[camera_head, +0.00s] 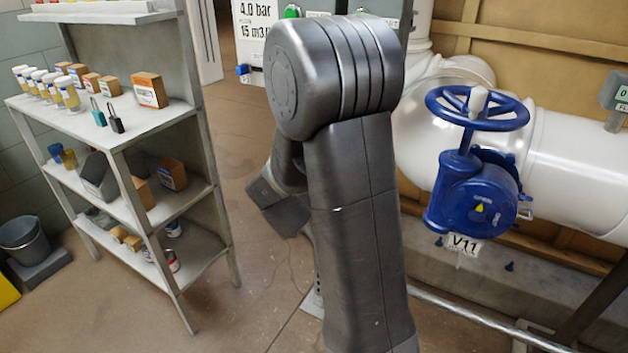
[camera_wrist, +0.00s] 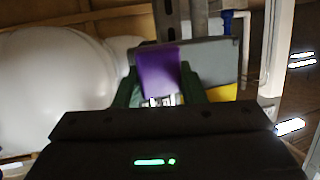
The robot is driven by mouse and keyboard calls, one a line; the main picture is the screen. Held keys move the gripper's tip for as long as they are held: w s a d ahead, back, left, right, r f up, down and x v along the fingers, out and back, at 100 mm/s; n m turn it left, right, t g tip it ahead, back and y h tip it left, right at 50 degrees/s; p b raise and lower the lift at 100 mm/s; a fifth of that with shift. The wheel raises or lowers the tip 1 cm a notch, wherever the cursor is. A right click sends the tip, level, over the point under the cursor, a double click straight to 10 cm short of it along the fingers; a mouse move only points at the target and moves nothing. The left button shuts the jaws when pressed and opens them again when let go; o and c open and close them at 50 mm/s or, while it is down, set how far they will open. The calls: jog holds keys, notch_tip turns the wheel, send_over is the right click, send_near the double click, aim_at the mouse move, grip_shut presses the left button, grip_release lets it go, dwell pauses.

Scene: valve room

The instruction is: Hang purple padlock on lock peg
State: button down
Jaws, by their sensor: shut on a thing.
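The purple padlock (camera_wrist: 158,72) is in the wrist view, between the two dark green fingers of my gripper (camera_wrist: 160,92). My gripper is shut on it. The padlock's purple body faces the camera, and its shackle cannot be made out. A grey panel (camera_wrist: 217,58) stands behind the padlock; I cannot tell how far apart they are. In the head view my own arm hides the gripper and the padlock. I cannot make out the lock peg clearly in either view.
A shelf rack (camera_head: 150,135) with boxes, jars and two small padlocks stands at the left. A blue valve (camera_head: 470,190) labelled V11 sits on a white pipe (camera_head: 575,160) at the right. A board with printed readings (camera_head: 255,25) is behind my arm.

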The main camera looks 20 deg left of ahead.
jog(key=shift+w, duration=0.2)
jog(key=shift+w+d, duration=0.1)
jog(key=shift+w, duration=0.45)
jog(key=shift+w+f, duration=0.1)
jog(key=shift+f, duration=0.15)
jog(key=shift+w+f, duration=0.2)
jog(key=shift+w+f, duration=0.1)
jog(key=shift+f, duration=0.15)
dwell(1.1)
jog(key=c, duration=0.8)
grip_release()
jog(key=shift+c, duration=0.2)
